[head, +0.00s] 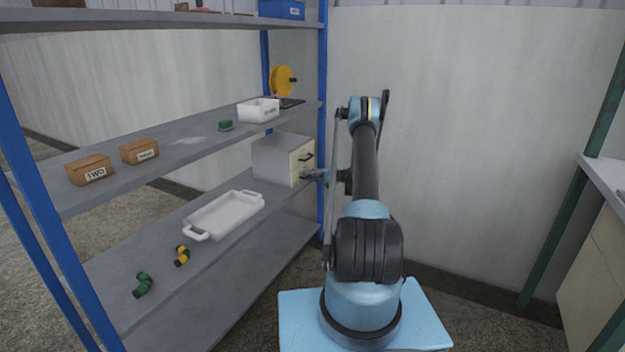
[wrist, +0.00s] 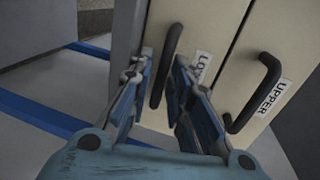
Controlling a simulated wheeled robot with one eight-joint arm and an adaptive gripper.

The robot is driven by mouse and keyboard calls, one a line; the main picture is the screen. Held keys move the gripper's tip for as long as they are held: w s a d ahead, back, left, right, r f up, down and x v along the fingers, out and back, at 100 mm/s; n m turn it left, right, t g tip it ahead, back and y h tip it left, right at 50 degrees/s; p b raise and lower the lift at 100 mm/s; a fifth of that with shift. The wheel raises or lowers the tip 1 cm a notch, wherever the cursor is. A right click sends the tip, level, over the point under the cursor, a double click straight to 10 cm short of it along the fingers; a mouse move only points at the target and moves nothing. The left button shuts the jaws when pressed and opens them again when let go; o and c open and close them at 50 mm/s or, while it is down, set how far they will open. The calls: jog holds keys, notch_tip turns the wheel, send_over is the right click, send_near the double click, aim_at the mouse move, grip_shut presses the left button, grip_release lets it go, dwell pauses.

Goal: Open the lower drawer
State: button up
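A small grey cabinet (head: 272,160) with two cream drawer fronts stands on the middle shelf in the head view. In the wrist view, turned on its side, the lower drawer (wrist: 206,32) has a dark bar handle (wrist: 172,45) and a partly hidden label. The upper drawer (wrist: 262,62) beside it has a dark handle (wrist: 268,75) and the label UPPER. Both drawers look shut. My gripper (wrist: 162,62) is open, its fingers on either side of the lower handle, which lies nearer the right finger. Contact cannot be told. My gripper (head: 318,175) is at the cabinet's front in the head view.
A blue shelf post (head: 322,120) stands close behind my gripper. A white tray (head: 224,215), a green pipe piece (head: 143,285) and a yellow-black one (head: 182,255) lie on the cabinet's shelf. A white bin (head: 258,110) and brown boxes (head: 90,170) are on the shelf above.

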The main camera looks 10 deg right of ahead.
grip_shut()
jog(key=f+v, duration=0.2)
jog(key=v, duration=1.1)
jog(key=shift+s+d+f, duration=0.35)
jog(key=shift+d, duration=0.05)
jog(key=o, duration=0.6)
grip_release()
jog(key=shift+f, duration=0.1)
jog(key=shift+c, duration=0.2)
jog(key=v, duration=1.2)
